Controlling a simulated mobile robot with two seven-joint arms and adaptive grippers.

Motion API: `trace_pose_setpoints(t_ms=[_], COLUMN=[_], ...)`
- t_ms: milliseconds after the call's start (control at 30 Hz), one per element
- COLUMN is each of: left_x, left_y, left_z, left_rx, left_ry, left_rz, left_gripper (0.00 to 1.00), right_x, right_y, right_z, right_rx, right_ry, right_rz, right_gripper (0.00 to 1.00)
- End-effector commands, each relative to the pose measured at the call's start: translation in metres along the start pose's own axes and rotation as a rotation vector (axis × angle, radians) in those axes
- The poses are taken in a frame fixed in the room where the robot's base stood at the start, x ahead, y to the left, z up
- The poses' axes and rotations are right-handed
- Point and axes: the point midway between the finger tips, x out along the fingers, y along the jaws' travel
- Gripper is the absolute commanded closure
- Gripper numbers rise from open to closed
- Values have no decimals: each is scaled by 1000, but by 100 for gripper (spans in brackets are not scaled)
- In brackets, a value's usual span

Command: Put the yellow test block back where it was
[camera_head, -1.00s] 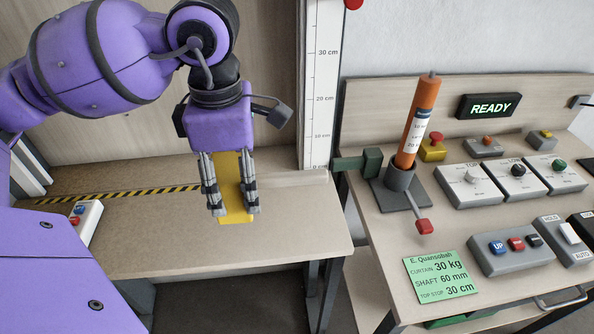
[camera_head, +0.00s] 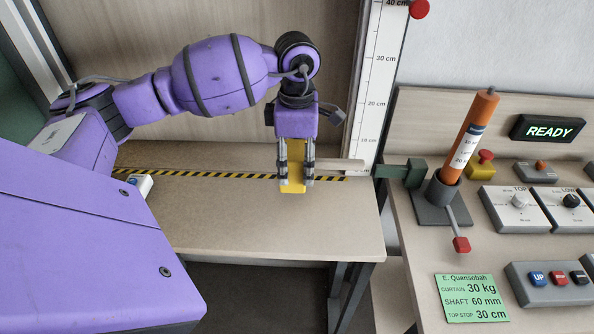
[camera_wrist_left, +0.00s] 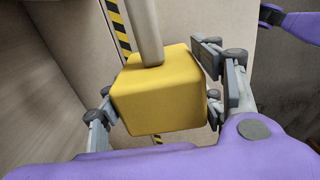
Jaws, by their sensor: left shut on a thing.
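The yellow test block (camera_head: 293,180) is between the fingers of my left gripper (camera_head: 295,180), at the black-and-yellow striped line (camera_head: 200,174) on the wooden table (camera_head: 250,225). My left gripper points down and is shut on the block. The block's lower end is close to the table top; I cannot tell whether it touches. In the left wrist view the block (camera_wrist_left: 160,95) fills the middle, with a finger on each side. A pale bar (camera_wrist_left: 145,30) meets or overlaps its far edge there. My right gripper is not in view.
A beige rail (camera_head: 342,165) lies just right of the gripper, by the upright height scale (camera_head: 380,90). Farther right, a bench holds an orange cylinder (camera_head: 470,135) in a grey holder, several control boxes and a green card (camera_head: 471,298).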

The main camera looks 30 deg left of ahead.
Motion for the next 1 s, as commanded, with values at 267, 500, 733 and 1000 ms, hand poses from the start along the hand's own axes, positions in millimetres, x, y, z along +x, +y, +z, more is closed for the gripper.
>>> trace_pose_setpoints(t_ms=[267, 500, 733, 1000], left_x=[30, 40, 45, 44], left_y=[8, 8, 8, 8], left_z=[1, 1, 1, 1], left_rx=[0, 0, 0, 0], left_ry=[1, -1, 1, 0], left_rz=[-2, 2, 0, 0], left_gripper=[71, 71, 71, 19], right_x=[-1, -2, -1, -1], right_y=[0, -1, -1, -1], right_z=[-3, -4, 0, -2], right_rx=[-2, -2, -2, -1], right_ry=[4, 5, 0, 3], right_rz=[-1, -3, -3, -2], right_gripper=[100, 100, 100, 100])
